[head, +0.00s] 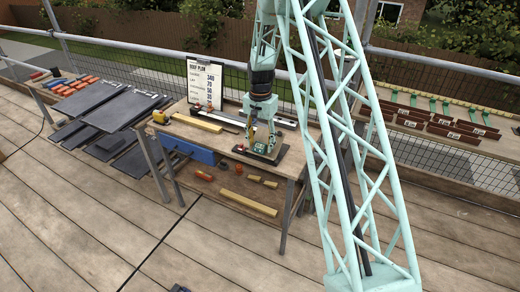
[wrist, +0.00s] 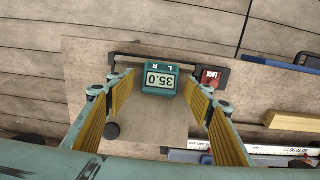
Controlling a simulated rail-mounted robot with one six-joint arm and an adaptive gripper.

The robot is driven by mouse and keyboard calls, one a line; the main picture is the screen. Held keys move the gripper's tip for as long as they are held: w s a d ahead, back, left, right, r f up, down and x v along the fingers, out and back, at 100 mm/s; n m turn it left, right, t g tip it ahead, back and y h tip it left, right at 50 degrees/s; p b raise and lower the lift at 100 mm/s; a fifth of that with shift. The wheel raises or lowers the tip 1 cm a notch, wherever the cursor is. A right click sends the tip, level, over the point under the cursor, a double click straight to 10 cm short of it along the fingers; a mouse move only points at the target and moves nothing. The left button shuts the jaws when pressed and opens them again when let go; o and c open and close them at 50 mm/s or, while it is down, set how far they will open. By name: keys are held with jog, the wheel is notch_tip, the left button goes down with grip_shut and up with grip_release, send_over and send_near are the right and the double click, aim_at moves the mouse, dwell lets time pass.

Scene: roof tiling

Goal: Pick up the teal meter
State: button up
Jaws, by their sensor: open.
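The teal meter (wrist: 160,80) shows in the wrist view with a display reading 35.0 and the letters L and R below it. A dark bar (wrist: 128,58) runs behind it, with a red block marked LOCK (wrist: 211,77) to its right. My gripper (wrist: 160,87) is open, with one yellow-lined finger on each side of the meter and visible gaps to both. In the head view my gripper (head: 262,151) points down over the front of the workbench, low above the dark bar. The meter is hard to make out there among the teal fingers.
The workbench (head: 205,135) also holds a yellow tape measure (head: 160,117), wooden strips (head: 197,123) and a clipboard (head: 204,84) at the back. A wooden strip (wrist: 290,121) and a ruled level (wrist: 270,150) lie near the gripper. Dark slates (head: 120,108) are stacked left; brown tiles (head: 455,135) lie right.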

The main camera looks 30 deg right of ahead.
aim_at(261, 145)
jog(key=shift+c, duration=0.5)
jog(key=c, duration=0.9)
jog(key=shift+r, duration=0.1)
jog(key=shift+c, duration=0.2)
jog(key=shift+r+p, duration=0.3)
jog(key=shift+r, duration=1.25)
jog(key=shift+s+r, duration=0.15)
jog(key=shift+s, duration=0.05)
jog(key=s+a, duration=0.2)
jog(key=s, duration=0.5)
jog(key=s+a+r, duration=0.1)
jog(key=s+a, duration=0.1)
jog(key=s, duration=0.6)
jog(key=shift+a+r+p, duration=0.2)
jog(key=shift+a+p, duration=0.05)
jog(key=shift+p, duration=0.1)
